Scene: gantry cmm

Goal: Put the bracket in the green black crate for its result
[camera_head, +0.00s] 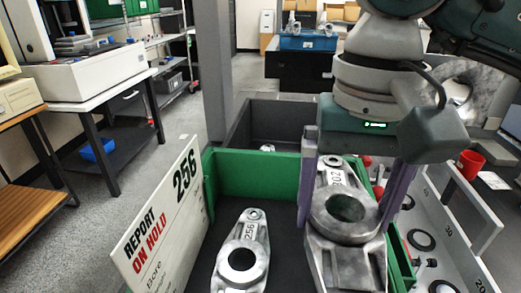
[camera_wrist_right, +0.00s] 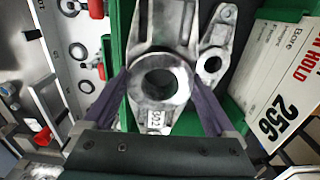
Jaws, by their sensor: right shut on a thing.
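A grey metal bracket (camera_head: 348,258) with a round bore and a number label starting 20 is between the purple fingers of my right gripper (camera_head: 345,218), which is shut on it. The wrist view shows the held bracket (camera_wrist_right: 165,105) with a finger on each side. It is over the right part of a green-walled crate with a black inside (camera_head: 258,170); I cannot tell if it touches the floor. A second bracket (camera_head: 243,258), labelled 256, lies in the crate to its left. My left gripper is not in view.
A white sign (camera_head: 160,222) reading REPORT ON HOLD 256 stands at the crate's left side. A dark grey bin (camera_head: 262,124) is behind the crate. A grey panel (camera_head: 432,235) with rings and red-handled parts is at the right, near a red cup (camera_head: 470,164).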

